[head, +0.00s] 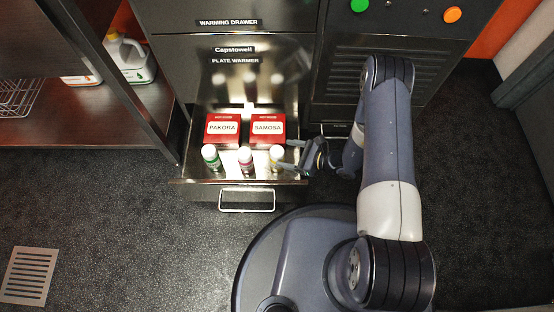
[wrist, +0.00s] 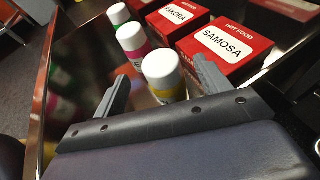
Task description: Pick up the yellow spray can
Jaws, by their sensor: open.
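The yellow spray can (head: 277,156), with a white cap, stands upright in the open drawer (head: 187,163), at the right of a row of three cans. In the wrist view the yellow can (wrist: 165,80) stands between the spread fingers of my gripper (wrist: 160,85), nearer the right finger. My gripper (head: 292,156) is open and reaches in from the right side of the drawer. The can's lower part is hidden behind the gripper's body in the wrist view. I cannot tell whether a finger touches it.
A pink can (head: 245,159) and a green can (head: 211,157) stand to the left of the yellow one. Red boxes labelled PAKORA (head: 222,129) and SAMOSA (head: 268,128) sit behind the cans. The drawer handle (head: 247,207) sticks out at the front.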

